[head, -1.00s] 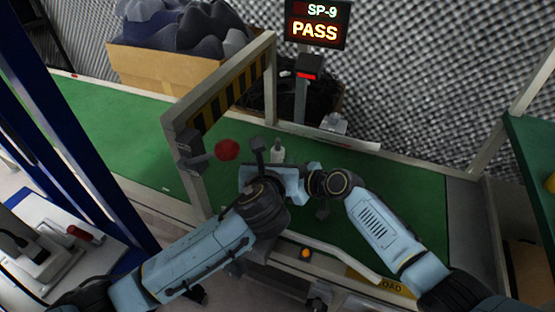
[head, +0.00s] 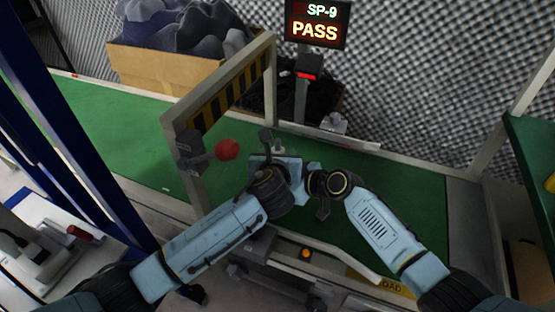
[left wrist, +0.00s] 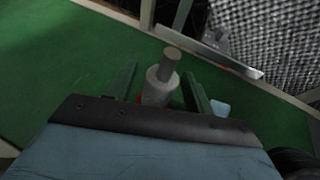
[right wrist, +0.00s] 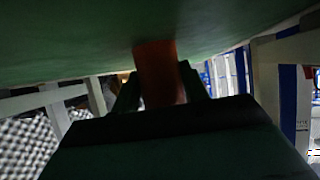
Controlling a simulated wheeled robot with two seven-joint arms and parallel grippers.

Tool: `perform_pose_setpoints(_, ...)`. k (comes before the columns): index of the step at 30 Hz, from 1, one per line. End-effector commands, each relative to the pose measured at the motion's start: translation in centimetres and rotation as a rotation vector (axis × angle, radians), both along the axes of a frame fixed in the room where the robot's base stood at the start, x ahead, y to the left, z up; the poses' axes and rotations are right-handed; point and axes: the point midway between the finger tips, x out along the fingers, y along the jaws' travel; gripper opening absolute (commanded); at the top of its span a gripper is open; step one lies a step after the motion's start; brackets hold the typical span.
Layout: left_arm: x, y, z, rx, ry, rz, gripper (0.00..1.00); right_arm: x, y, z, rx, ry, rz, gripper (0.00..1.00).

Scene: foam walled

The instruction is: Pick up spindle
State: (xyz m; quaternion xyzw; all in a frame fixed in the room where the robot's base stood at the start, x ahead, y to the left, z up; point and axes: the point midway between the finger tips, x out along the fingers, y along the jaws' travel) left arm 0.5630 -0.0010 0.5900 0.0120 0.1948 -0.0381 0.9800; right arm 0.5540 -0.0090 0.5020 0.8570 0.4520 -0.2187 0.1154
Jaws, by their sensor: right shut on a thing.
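The spindle (left wrist: 156,88) is a grey stepped cylinder with a narrower top, standing above the green belt in the left wrist view. A little red shows at its base. My left gripper (left wrist: 160,76) is open, its two fingers on either side of the spindle with gaps between. In the right wrist view, my right gripper (right wrist: 160,78) is shut on a red-brown part (right wrist: 160,72), which seems to be the spindle's lower end, close to the belt. In the head view, both grippers meet over the belt, and the left gripper largely hides the spindle.
The green conveyor belt (head: 400,195) is clear on both sides. A sign reading SP-9 PASS (head: 317,24) is behind. A box of grey foam (head: 170,65) stands at the back left.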

Motion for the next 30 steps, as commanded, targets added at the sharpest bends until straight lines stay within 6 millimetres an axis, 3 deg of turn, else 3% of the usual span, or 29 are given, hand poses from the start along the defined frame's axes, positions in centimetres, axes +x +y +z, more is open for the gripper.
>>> perform_pose_setpoints(1, 0.0, 0.0, 0.0, 0.0, 0.0, 0.0, 0.45, 0.0, -0.1, -0.1, -0.002, 0.001, 0.0, 0.32)
perform_pose_setpoints(11, 0.0, 0.0, 0.0, 0.001, 0.0, 0.0, 0.03, 0.0, -0.1, -0.1, -0.002, 0.001, 0.0, 0.32)
perform_pose_setpoints(20, 0.0, 0.0, 0.5, -0.001, -0.003, -0.001, 0.03, 0.0, -0.1, -0.1, -0.002, 0.002, 0.0, 0.32)
perform_pose_setpoints(26, 0.1, 0.0, 3.2, -0.001, -0.007, -0.001, 0.03, 0.0, -0.1, -0.1, -0.002, 0.002, 0.0, 0.32)
perform_pose_setpoints(30, 0.1, 0.0, 6.1, -0.001, -0.008, -0.002, 0.03, -0.1, 0.0, -0.1, -0.002, 0.002, 0.0, 0.32)
